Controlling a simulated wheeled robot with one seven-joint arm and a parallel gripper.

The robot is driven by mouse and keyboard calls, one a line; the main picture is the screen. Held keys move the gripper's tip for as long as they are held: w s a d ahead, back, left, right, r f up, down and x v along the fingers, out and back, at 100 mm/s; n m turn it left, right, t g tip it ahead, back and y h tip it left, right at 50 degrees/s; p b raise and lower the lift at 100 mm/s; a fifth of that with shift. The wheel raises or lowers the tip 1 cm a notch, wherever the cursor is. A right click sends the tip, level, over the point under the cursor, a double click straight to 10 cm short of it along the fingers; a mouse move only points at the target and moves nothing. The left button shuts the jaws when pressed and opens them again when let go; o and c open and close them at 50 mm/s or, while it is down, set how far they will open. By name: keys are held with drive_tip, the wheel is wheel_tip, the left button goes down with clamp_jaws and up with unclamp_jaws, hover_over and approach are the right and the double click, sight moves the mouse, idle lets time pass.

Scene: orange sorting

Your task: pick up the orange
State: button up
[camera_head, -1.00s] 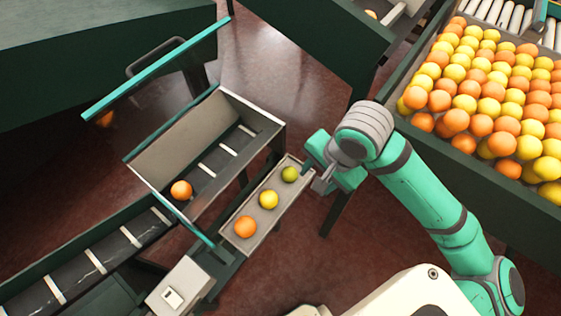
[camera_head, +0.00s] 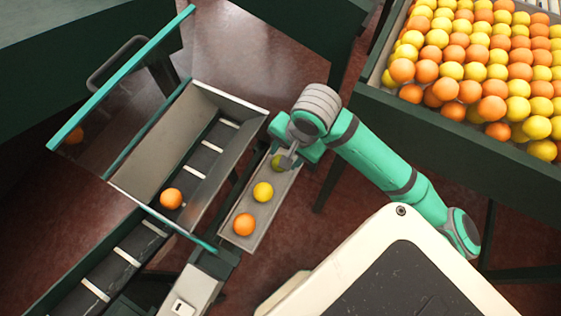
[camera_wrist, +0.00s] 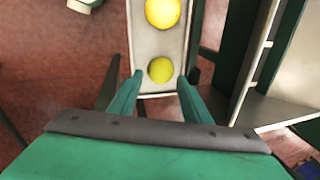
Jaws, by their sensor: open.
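An orange (camera_head: 244,224) lies at the near end of a narrow grey tray (camera_head: 262,212). A yellow fruit (camera_head: 263,192) lies in the tray's middle, and a yellow-green fruit (camera_head: 278,162) lies at its far end, partly hidden by my gripper (camera_head: 290,160). In the wrist view my gripper (camera_wrist: 158,88) is open, its fingers on either side of the near end of the tray. The yellow-green fruit (camera_wrist: 161,70) shows just beyond the fingertips, with the yellow fruit (camera_wrist: 163,12) behind it. The tray's orange is out of the wrist view. Another orange (camera_head: 171,198) lies on the conveyor.
A large dark green bin (camera_head: 450,134) at the upper right holds many orange and yellow fruits. A conveyor (camera_head: 128,258) with a grey metal chute (camera_head: 150,150) runs left of the tray.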

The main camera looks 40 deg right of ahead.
drive_tip(key=shift+x, duration=2.35)
drive_tip(key=shift+w, duration=0.1)
drive_tip(key=c, duration=0.7)
drive_tip(key=shift+r, duration=0.1)
